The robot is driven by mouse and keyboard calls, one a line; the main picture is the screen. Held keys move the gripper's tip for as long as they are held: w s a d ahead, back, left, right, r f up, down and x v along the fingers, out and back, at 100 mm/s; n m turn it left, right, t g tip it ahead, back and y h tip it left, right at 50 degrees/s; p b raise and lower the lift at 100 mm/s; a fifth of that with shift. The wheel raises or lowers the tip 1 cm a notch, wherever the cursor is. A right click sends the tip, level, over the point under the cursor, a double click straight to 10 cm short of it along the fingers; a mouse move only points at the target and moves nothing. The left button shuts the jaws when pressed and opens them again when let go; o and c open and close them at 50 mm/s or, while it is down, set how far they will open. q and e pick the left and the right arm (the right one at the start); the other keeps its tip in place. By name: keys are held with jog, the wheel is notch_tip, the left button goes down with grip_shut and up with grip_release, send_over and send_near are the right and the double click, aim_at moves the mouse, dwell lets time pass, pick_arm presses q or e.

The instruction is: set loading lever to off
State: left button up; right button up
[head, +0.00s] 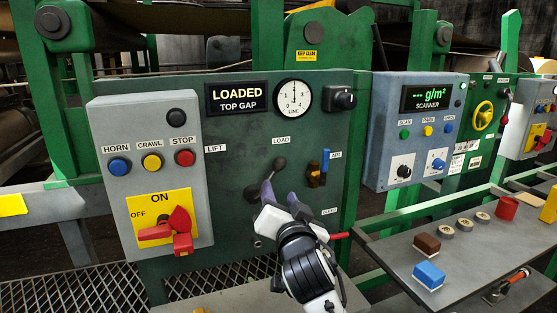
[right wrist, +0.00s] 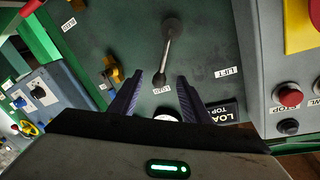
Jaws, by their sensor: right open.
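The loading lever shows in the head view as a dark knob (head: 279,163) just below the LOAD label (head: 281,140) on the green panel. Its rod runs down behind my right gripper, which hides its lower end there. In the right wrist view the lever's rod (right wrist: 167,52) runs from a round dark hub to the small knob beside the label. My right gripper (head: 281,192) is open, its purple fingers in front of the panel. In the right wrist view the knob appears between the fingertips (right wrist: 160,78); I cannot tell whether they touch it. The display (head: 238,97) reads LOADED, TOP GAP.
Left of the lever is a grey box (head: 118,128) with HORN, CRAWL and STOP buttons and a red ON/OFF switch (head: 177,232). A blue-handled valve (head: 325,163) is close on the right. A shelf (head: 400,255) with blocks stands at right.

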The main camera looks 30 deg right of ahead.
aim_at(278, 169)
jog(key=shift+m+h, duration=0.4)
jog(key=shift+m, duration=0.1)
jog(key=x, duration=0.3)
jog(key=r+p+x, duration=0.1)
jog(key=x, duration=0.3)
jog(key=r+p+x, duration=0.1)
jog(key=x, duration=0.2)
jog(key=shift+w+d+r, duration=0.1)
jog(key=shift+d+r, duration=0.1)
jog(key=shift+d, duration=0.3)
grip_shut()
